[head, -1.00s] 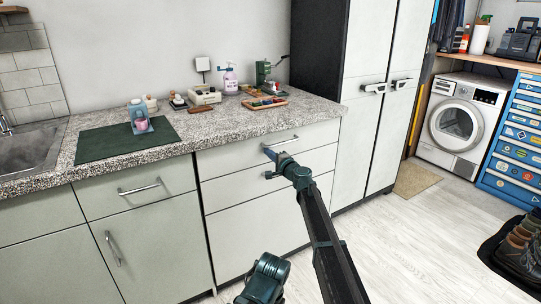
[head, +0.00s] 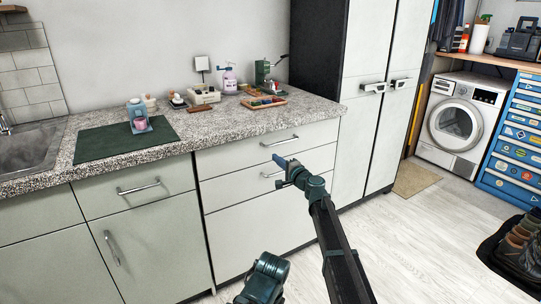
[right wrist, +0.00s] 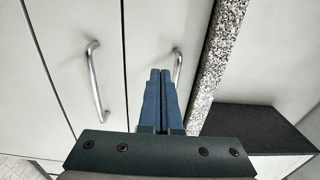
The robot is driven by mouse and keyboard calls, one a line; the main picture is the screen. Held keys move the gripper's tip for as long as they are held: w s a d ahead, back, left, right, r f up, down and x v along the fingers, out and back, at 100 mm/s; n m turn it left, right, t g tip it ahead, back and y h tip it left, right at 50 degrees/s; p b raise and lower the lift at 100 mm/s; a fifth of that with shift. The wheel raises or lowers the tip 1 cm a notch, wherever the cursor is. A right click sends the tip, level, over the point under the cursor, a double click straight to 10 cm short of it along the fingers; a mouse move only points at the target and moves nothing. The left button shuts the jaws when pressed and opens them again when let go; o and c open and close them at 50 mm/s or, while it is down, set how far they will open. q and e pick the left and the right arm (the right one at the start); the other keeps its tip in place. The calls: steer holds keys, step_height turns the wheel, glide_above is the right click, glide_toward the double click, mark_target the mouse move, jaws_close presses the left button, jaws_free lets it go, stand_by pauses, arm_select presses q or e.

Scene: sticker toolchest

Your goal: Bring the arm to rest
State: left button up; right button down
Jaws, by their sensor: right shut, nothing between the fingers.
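My right arm (head: 335,240) reaches up from the bottom of the head view. Its right gripper (head: 280,162) is in front of the grey-white drawers below the counter, near the lower of two bar handles, and overlaps that handle in the picture. I cannot tell whether it touches the drawer front. In the right wrist view the two blue fingers of the gripper (right wrist: 160,78) lie side by side, shut, with nothing between them. A bar handle shows just behind the fingertips there. My left gripper is not in view.
The speckled counter (head: 235,120) carries a dark green mat (head: 95,143), a teal-grey machine (head: 138,115) and small items. Tall cabinets (head: 365,130) stand right of the drawers. A washing machine (head: 459,120) and blue tool chest (head: 515,145) are farther right. Shoes sit at the far right.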

steer(key=s+d+f+n+g+h, duration=0.1)
steer(key=s+d+f+n+g, duration=0.3)
steer(key=s, duration=0.5)
steer(key=s+d+f+n+g+h, duration=0.1)
steer(key=s+f+n+g, duration=0.1)
steer(key=s+f, duration=0.55)
steer(key=s+d+f+n+g+h, duration=0.1)
steer(key=s+d+f+n+g, duration=0.2)
steer(key=s, duration=0.7)
steer(key=s+d+f+n+g+h, duration=0.1)
steer(key=s+d+f+g+h, duration=0.25)
steer(key=s+d, duration=0.45)
steer(key=s+d+f+n+g+h, duration=0.15)
steer(key=s+d+f+h, duration=0.35)
steer(key=s, duration=0.5)
steer(key=s+a+r+n, duration=0.1)
steer(key=s+a+n, duration=0.3)
steer(key=a, duration=0.5)
step_height(320, 180, up, 32)
steer(key=s+p, duration=0.1)
steer(key=p, duration=3)
steer(key=shift+s+a+f+m+g+p, duration=0.15)
steer(key=shift+s+m+g+p, duration=0.15)
steer(key=shift+m+g, duration=0.15)
